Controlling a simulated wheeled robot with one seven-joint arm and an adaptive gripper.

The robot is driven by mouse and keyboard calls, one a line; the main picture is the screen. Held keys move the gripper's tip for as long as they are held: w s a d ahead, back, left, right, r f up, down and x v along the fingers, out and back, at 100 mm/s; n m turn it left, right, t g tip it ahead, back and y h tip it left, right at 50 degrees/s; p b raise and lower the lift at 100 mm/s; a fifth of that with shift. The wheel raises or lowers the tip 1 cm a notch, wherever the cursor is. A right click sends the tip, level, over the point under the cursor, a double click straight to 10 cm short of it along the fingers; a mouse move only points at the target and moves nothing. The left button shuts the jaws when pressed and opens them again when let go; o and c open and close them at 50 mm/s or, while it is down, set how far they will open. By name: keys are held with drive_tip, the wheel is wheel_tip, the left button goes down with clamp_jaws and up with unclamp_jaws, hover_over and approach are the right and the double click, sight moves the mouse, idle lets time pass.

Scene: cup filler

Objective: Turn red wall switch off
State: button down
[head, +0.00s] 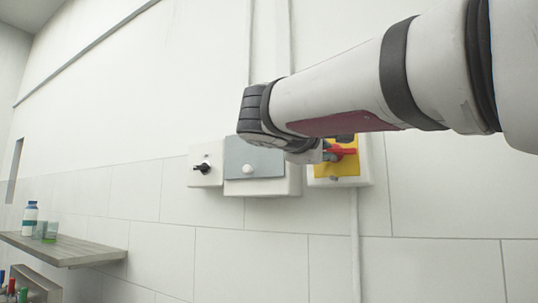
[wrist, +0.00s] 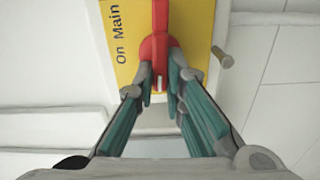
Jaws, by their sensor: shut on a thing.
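The red wall switch (head: 344,151) sits on a yellow plate (head: 340,168) on a white wall box. In the wrist view the red switch handle (wrist: 158,50) points toward my gripper, and the yellow plate (wrist: 126,70) carries the words "On Main". My gripper (wrist: 161,82) has its two teal-padded fingers shut on the red handle, one on each side. In the head view my arm hides part of the switch, and the fingers (head: 327,153) show only partly.
A box with a black knob (head: 203,168) and a grey-lidded box (head: 252,160) with a white knob are on the wall to the left. A grey peg (wrist: 222,57) sticks out right of the handle.

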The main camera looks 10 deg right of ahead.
drive_tip(key=shift+n, duration=0.4)
drive_tip(key=c, duration=1.7)
unclamp_jaws()
drive_tip(key=shift+a, duration=0.1)
drive_tip(key=shift+o, duration=0.2)
drive_tip(key=v, duration=1.2)
drive_tip(key=shift+f, duration=0.1)
